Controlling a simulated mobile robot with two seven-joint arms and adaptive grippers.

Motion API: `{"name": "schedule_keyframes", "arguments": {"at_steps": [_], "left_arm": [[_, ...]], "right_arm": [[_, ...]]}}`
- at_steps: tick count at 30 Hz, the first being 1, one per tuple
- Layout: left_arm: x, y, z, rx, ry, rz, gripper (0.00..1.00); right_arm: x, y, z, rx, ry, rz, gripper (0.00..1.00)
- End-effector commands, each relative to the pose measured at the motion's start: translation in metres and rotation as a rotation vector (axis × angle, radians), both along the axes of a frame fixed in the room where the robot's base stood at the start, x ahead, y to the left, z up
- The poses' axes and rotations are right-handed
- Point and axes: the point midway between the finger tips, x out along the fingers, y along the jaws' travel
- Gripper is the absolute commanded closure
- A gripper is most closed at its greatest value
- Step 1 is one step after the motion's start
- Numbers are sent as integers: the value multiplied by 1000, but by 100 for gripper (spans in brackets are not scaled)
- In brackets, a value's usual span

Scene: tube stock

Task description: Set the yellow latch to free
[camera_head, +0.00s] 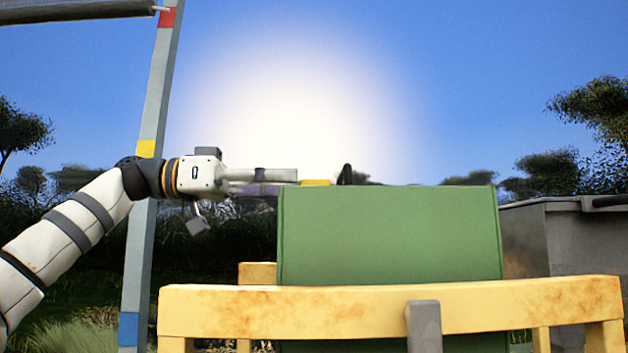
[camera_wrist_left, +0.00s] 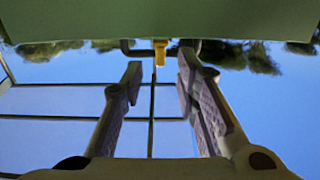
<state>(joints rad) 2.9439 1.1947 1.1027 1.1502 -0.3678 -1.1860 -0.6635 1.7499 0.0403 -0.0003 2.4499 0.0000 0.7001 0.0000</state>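The yellow latch (camera_head: 314,183) shows as a small block at the top left edge of the green panel (camera_head: 390,235). In the left wrist view the latch (camera_wrist_left: 160,50) is a small yellow piece against the green panel (camera_wrist_left: 160,20), with dark bars on both sides of it. My left gripper (camera_head: 292,175) reaches in from the left, its fingertips close to the latch in the head view. In the left wrist view the gripper (camera_wrist_left: 158,78) is open, its fingers apart and empty, with the latch ahead between them. Contact cannot be told. My right gripper is not in view.
A yellow rail (camera_head: 300,310) with a grey upright (camera_head: 424,325) stands before the panel. A pole (camera_head: 150,200) with red, yellow and blue bands stands behind my left arm. A black piece (camera_head: 346,174) rises beside the latch. A grey box (camera_head: 570,240) stands at the right.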

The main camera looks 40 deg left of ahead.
Motion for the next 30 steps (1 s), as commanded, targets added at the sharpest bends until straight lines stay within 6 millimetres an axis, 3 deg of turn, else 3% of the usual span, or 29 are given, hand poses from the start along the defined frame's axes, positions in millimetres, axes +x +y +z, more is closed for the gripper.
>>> {"name": "schedule_keyframes", "arguments": {"at_steps": [6, 17, 21, 30], "left_arm": [[27, -33, -1, 2, 1, -1, 72], [34, -40, 0, -1, 0, 0, 72], [34, -40, 0, -1, 1, 0, 100], [34, -41, 0, 0, 1, 6, 100]], "right_arm": [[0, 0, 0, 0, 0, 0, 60], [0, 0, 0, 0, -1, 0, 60], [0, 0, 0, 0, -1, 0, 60], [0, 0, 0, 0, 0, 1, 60]]}}
